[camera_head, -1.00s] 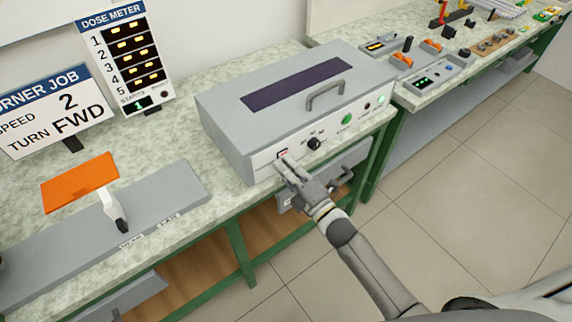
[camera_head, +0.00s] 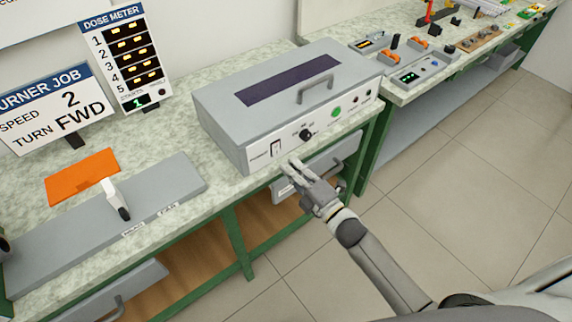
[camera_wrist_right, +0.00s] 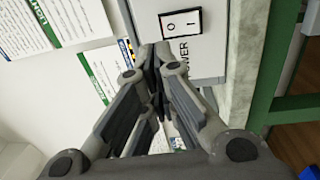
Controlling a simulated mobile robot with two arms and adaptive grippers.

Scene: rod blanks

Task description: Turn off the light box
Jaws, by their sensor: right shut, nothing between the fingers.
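The light box (camera_head: 222,104) is a grey case on the bench with a dark purple window in its top and a handle. Its front panel has a white rocker power switch (camera_head: 275,148), a black knob (camera_head: 306,135) and a green button (camera_head: 336,112). No light shows on the switch or the small indicators. In the right wrist view the switch (camera_wrist_right: 181,23) shows O and I marks. My right gripper (camera_head: 288,163) is shut and empty, just below the switch and apparently apart from it. My left gripper is not in view.
A grey drawer (camera_head: 290,190) hangs under the bench close to my right gripper. Left are an orange plate (camera_head: 82,176), a grey board with a white lever (camera_head: 116,196), and the dose meter (camera_head: 126,58). Small devices stand on the farther bench. The floor at right is clear.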

